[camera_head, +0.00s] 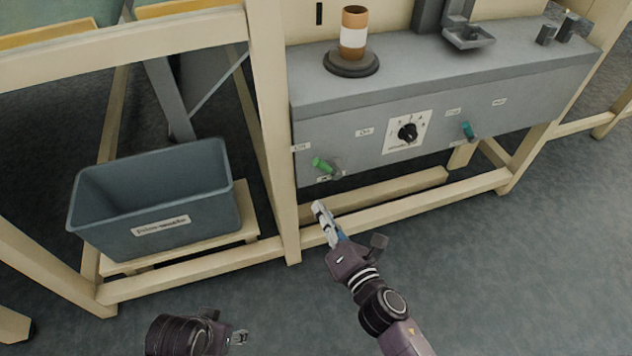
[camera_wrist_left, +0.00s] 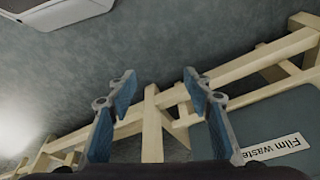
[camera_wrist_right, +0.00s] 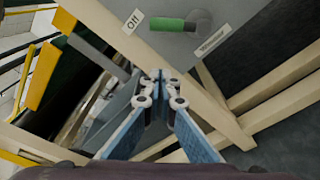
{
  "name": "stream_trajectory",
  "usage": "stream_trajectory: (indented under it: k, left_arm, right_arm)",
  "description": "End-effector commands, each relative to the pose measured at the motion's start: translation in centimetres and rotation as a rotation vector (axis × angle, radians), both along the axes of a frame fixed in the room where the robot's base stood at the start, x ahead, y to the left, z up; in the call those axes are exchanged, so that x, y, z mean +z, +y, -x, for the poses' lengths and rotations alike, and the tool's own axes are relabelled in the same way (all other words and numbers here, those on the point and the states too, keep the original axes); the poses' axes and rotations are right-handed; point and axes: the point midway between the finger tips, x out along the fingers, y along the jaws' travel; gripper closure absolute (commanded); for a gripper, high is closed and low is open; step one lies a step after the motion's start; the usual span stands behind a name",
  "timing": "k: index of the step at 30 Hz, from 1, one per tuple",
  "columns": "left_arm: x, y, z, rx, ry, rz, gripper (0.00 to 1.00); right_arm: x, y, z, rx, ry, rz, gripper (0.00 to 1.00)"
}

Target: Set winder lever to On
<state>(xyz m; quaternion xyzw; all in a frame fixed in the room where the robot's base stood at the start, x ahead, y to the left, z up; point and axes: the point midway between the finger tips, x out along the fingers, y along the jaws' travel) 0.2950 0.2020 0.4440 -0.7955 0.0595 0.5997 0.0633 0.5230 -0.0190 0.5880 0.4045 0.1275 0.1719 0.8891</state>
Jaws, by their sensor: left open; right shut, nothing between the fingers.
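The winder lever (camera_head: 322,165) has a green handle and sits low on the left of the grey panel front. Its handle points left, toward the label that seems to read "Off" (camera_wrist_right: 133,20). In the right wrist view, the green handle (camera_wrist_right: 168,24) lies above the fingertips, with a "Winder" label (camera_wrist_right: 212,40) beside its pivot. My right gripper (camera_head: 319,208) is shut and empty, below the lever and apart from it. My left gripper (camera_head: 240,338) is open and empty, low in the head view, far from the panel. An "On" label (camera_head: 364,132) is right of the lever.
A black rotary knob (camera_head: 407,132) and a teal lever (camera_head: 467,130) are further right on the panel. A brown roll (camera_head: 353,34) stands on top. A blue-grey film waste bin (camera_head: 150,200) stands left of the wooden leg (camera_head: 272,120). Wooden rails run under the panel.

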Motion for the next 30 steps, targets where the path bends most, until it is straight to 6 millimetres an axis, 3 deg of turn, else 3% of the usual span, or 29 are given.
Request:
stream_trajectory:
  k: [11,20,27,30]
  left_arm:
    - [0.1,0.0,0.0,0.0,-0.001,0.0,0.54]
    - [1.1,0.0,0.1,0.001,-0.008,0.001,0.54]
    - [3.9,0.2,0.6,0.002,-0.025,0.001,0.54]
    - [2.5,0.1,0.3,0.001,-0.009,0.0,0.54]
  right_arm:
    - [0.0,0.2,-0.6,0.0,0.001,-0.003,1.0]
    - [-0.4,2.3,-5.1,0.0,0.0,-0.004,1.0]
    - [-1.0,4.2,-9.5,-0.001,0.001,-0.004,1.0]
    - [-0.1,3.1,-9.2,-0.003,0.003,0.001,1.0]
